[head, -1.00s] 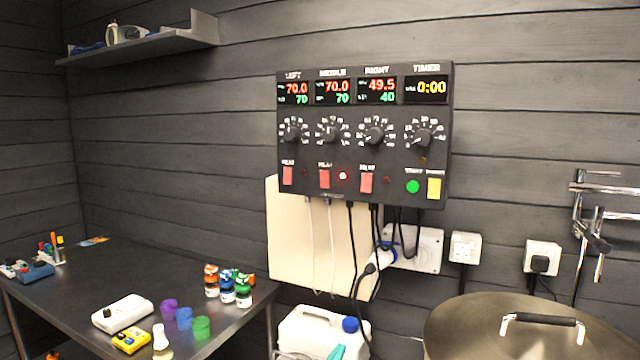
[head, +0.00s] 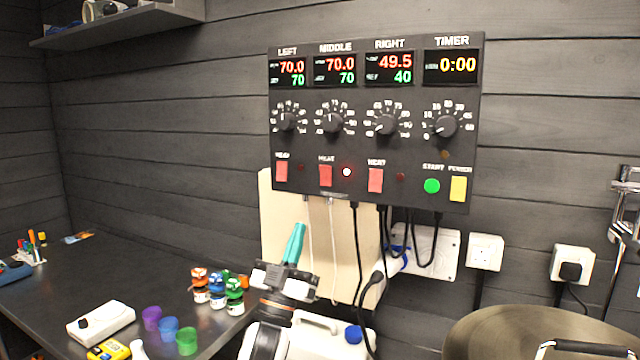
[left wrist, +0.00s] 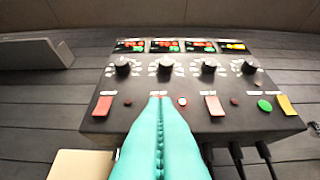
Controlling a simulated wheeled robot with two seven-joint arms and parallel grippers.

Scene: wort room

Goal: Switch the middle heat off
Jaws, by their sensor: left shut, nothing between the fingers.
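The dark control panel (head: 375,125) hangs on the wall with LEFT, MIDDLE, RIGHT and TIMER columns. The red middle heat switch (head: 326,176) has a lit lamp (head: 347,172) beside it. The middle display (head: 334,70) reads 70.0 over 70. The lamps by the left and right heat switches are dark. My left gripper (head: 297,229) is shut and empty, below the panel, its teal fingers pointing up. In the left wrist view the teal fingers (left wrist: 160,100) cover the middle switch, left of the lit lamp (left wrist: 182,101). Contact cannot be told. My right gripper is not in view.
Black cables (head: 357,250) hang below the panel in front of a cream board (head: 275,225). A white jug (head: 325,340) stands below. A metal table (head: 60,300) with small bottles (head: 217,287) and cups is at left, a round metal lid (head: 500,320) at right.

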